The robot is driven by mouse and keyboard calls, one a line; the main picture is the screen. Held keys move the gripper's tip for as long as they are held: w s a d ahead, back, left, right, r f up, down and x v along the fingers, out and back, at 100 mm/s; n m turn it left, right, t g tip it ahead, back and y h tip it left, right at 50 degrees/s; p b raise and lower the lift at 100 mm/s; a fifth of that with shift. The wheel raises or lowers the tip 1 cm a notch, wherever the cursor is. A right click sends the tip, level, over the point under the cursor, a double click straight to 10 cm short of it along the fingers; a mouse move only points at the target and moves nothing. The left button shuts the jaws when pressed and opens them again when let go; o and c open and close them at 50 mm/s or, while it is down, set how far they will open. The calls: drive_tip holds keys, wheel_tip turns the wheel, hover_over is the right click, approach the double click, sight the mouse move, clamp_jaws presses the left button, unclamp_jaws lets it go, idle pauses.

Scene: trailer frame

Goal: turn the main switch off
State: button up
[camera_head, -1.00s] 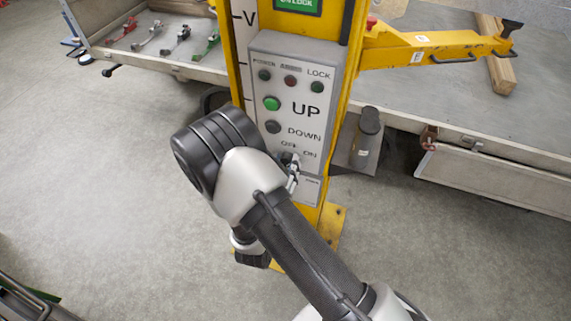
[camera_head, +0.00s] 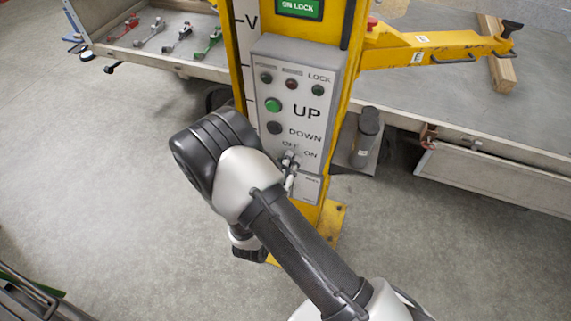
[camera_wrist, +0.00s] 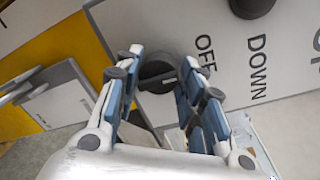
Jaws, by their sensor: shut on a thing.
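The main switch is a dark round knob (camera_wrist: 155,72) low on the grey control panel (camera_head: 311,85), beside the OFF label (camera_wrist: 205,55). My gripper (camera_wrist: 158,88) is shut on this knob, with its blue-padded fingers on either side of it in the wrist view. I cannot tell which setting the knob points to.
Above the switch are a green UP button (camera_head: 273,105), a dark DOWN button (camera_head: 274,128) and small lamps. The panel is on a yellow post (camera_head: 354,45). A yellow arm (camera_head: 425,46) reaches right. Grey floor (camera_head: 90,170) is clear at left.

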idle(0.5)
drive_tip(key=o, duration=1.1)
drive_tip(key=shift+s, duration=0.1)
drive_tip(key=v, duration=1.1)
drive_tip(key=shift+s+a, duration=0.15)
drive_tip(key=shift+s, duration=0.25)
